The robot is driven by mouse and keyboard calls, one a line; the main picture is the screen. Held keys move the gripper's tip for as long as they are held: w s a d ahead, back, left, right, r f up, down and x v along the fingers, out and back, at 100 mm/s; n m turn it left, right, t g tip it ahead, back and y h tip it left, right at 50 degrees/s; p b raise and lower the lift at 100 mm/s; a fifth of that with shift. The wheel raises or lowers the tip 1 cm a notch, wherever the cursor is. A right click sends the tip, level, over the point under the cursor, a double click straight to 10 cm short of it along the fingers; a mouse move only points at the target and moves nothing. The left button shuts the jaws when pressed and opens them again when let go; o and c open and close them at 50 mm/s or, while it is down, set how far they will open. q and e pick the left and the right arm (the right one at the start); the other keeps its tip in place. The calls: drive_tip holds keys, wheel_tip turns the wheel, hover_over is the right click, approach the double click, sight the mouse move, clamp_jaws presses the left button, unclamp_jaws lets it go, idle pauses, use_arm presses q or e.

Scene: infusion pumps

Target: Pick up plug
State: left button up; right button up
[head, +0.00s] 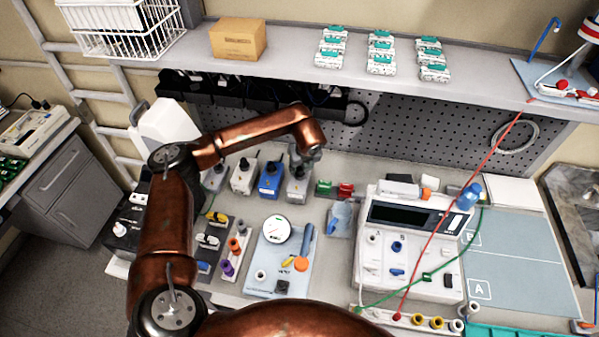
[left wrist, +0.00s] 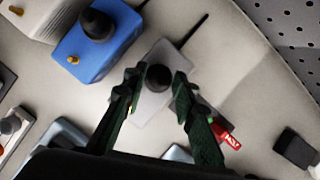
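A grey box (head: 297,189) stands in a row of similar boxes on the bench, with a black plug-like piece (head: 299,170) on its top. In the left wrist view the black piece (left wrist: 158,77) sits on the grey box (left wrist: 152,106), between my finger tips. My left gripper (left wrist: 156,78) is open, with a finger on either side of the black piece. I cannot tell whether the fingers touch it. In the head view my left gripper (head: 305,155) hangs over the grey box and is mostly hidden by its wrist. My right gripper is not seen.
A blue box (head: 270,180) and a pale box (head: 244,176) with black tops stand to the left. Green and red connectors (head: 345,189) lie to the right. An instrument (head: 410,240) stands further right. The shelf (head: 290,68) and pegboard (head: 430,135) are behind.

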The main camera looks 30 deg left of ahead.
use_arm(q)
clamp_jaws()
drive_tip(key=shift+r, duration=0.15)
